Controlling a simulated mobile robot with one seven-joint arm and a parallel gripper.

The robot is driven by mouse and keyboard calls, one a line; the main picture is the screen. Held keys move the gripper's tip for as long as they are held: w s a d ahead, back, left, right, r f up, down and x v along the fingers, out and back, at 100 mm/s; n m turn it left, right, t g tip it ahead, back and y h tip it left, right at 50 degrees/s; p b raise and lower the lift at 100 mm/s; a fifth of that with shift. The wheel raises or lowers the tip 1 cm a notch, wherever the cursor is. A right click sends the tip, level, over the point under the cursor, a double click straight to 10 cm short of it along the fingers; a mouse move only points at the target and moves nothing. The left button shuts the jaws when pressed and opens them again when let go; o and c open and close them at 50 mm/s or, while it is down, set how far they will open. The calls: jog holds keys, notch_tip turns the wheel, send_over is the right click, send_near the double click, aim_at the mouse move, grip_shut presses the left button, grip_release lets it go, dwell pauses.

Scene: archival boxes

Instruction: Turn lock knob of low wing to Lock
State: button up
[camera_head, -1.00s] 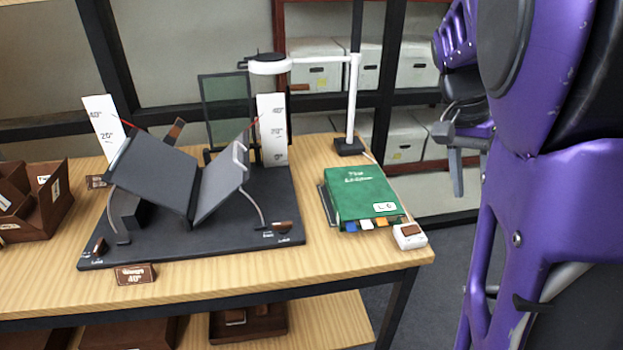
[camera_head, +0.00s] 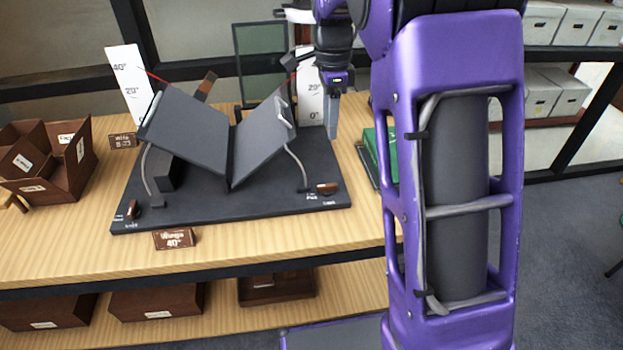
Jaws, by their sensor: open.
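A black cradle base (camera_head: 240,207) on the table bears two grey wings in a V, the left wing (camera_head: 185,130) and the right wing (camera_head: 262,138). A small brown lock knob (camera_head: 132,209) sits at the base's front left corner. Another brown lock knob (camera_head: 327,187) sits at its front right, with small Free and Lock labels beside it. I cannot read surely which way either knob points, or which wing is lower. My gripper (camera_head: 322,105) is open and empty, fingers down, above and behind the right knob, in front of the right angle scale (camera_head: 310,92).
A brown sign (camera_head: 174,239) reading "Wings 40°" stands at the table's front. A left angle scale (camera_head: 128,85) stands behind the left wing. Brown trays (camera_head: 45,160) stand at the left. A glass panel (camera_head: 262,62) stands behind.

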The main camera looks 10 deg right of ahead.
aim_at(327, 185)
notch_tip(327, 185, down, 17)
jog(key=b, duration=0.3)
jog(key=shift+f, duration=0.2)
grip_shut()
